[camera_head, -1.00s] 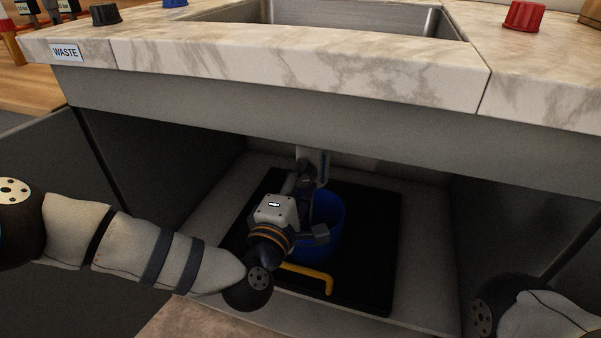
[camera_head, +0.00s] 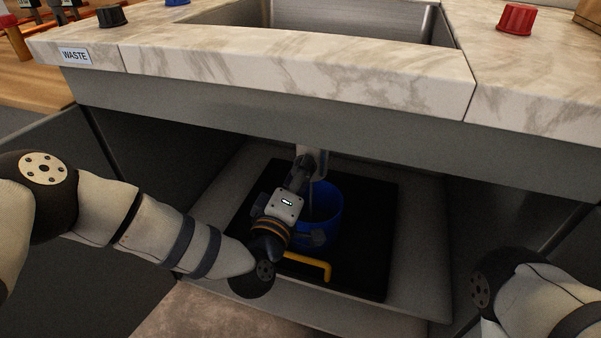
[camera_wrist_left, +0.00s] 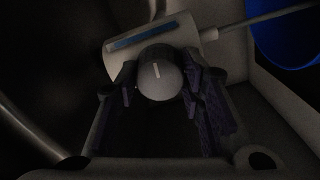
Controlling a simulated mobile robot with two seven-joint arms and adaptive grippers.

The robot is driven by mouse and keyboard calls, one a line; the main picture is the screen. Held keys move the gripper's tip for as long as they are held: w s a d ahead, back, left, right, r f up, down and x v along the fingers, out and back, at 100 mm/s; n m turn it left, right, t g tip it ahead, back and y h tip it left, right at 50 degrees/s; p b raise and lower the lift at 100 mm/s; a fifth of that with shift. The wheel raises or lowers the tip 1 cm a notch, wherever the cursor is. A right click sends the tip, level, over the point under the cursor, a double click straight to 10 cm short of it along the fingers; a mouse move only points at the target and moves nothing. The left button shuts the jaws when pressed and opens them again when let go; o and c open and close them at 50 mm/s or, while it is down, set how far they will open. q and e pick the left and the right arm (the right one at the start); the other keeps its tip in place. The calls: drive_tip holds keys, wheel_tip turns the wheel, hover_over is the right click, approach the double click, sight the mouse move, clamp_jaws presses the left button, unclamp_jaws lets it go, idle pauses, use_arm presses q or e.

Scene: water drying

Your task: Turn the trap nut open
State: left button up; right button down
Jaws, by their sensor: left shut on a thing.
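The trap nut (camera_wrist_left: 157,79) is a round grey knob with a short pale line on its face, close to upright. It sits on a pale trap body with a blue strip (camera_wrist_left: 141,37). My left gripper (camera_wrist_left: 158,88) has one finger on each side of the nut and is shut on it. In the head view my left gripper (camera_head: 300,178) is under the sink at the pale trap pipe (camera_head: 313,158), and the nut is hidden there. My right forearm shows at the lower right; its gripper is out of view.
A blue bucket (camera_head: 329,208) stands below the trap on a black mat (camera_head: 370,255) in the cabinet. A yellow handle (camera_head: 308,263) lies in front of the bucket. The countertop (camera_head: 300,72) overhangs the opening, with cabinet walls on both sides.

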use_arm(q)
drive_tip(key=shift+a, duration=0.1)
drive_tip(key=o, duration=1.1)
drive_tip(key=shift+o, duration=0.2)
drive_tip(key=v, duration=1.2)
